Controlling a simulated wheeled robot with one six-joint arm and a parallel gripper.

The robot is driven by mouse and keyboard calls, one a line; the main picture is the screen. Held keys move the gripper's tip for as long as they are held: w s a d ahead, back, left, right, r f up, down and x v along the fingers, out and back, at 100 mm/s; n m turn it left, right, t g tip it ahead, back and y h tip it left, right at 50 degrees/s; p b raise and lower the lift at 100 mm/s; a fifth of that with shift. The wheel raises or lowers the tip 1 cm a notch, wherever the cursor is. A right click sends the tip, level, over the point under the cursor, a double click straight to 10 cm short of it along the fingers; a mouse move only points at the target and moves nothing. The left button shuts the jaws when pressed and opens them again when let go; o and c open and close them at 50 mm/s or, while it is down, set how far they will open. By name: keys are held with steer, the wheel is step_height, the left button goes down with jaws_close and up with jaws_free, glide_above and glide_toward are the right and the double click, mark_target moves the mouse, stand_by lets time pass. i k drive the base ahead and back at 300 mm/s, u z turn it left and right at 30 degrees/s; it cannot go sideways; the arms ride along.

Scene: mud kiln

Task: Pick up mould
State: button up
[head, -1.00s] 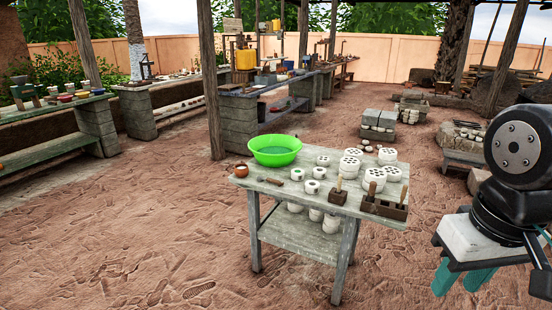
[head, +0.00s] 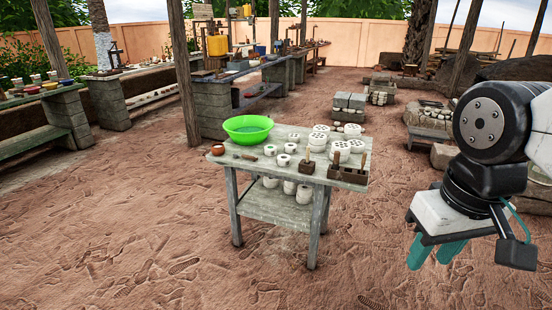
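A weathered grey table (head: 250,172) stands in the middle. On its top are several white round blocks with holes (head: 319,133), small white cups (head: 283,160) and dark wooden blocks with upright handles (head: 306,167). I cannot tell which of these is the mould. More white round pieces (head: 288,187) sit on its lower shelf. My gripper (head: 435,254), with two teal fingers pointing down, hangs at the right. It is right of the table and apart from it. Its fingers stand apart with nothing seen between them.
A green basin (head: 248,128) and a small brown pot (head: 218,150) are at the table's left end. Long work benches (head: 220,105) and wooden posts (head: 184,75) stand behind and left. Brick stacks (head: 349,103) lie behind right. The earthen floor in front is clear.

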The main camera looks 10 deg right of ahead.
mark_target(269, 150)
steer(key=z, duration=1.05)
steer(key=i, duration=2.05)
steer(key=u, duration=1.2)
steer(key=i, duration=0.6)
steer(key=u, duration=0.75)
